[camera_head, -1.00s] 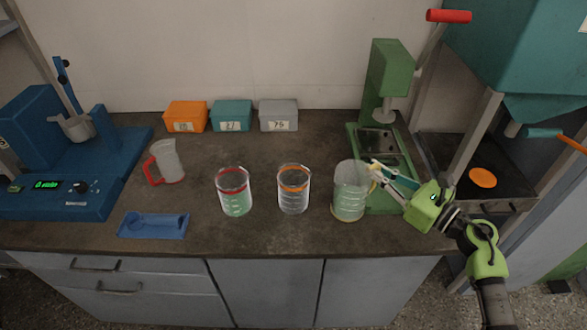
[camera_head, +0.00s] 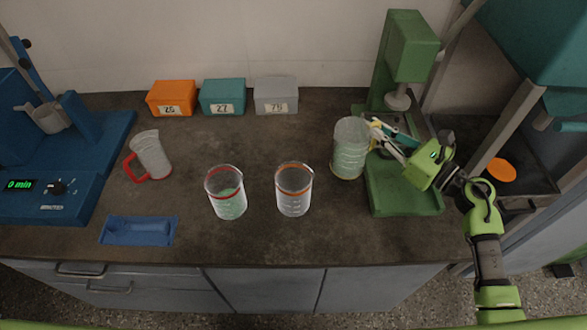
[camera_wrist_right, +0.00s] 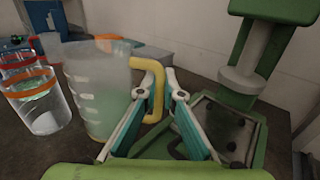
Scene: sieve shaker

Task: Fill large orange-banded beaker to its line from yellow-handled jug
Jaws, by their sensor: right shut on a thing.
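The large orange-banded beaker (camera_head: 294,190) stands upright near the front middle of the counter and looks empty. It also shows in the right wrist view (camera_wrist_right: 38,103). The yellow-handled jug (camera_head: 349,150) is to its right and farther back, roughly upright, with pale green contents. In the right wrist view the jug (camera_wrist_right: 98,88) is close, and my right gripper (camera_wrist_right: 155,103) is shut on its yellow handle (camera_wrist_right: 155,80). In the head view my right gripper (camera_head: 384,139) reaches the jug from the right. Whether the jug's base touches the counter is unclear. My left gripper is out of view.
A red-banded beaker (camera_head: 227,193) with green contents stands left of the orange-banded one. A green press (camera_head: 404,185) stands close right of the jug. Three labelled boxes (camera_head: 223,97) line the back.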

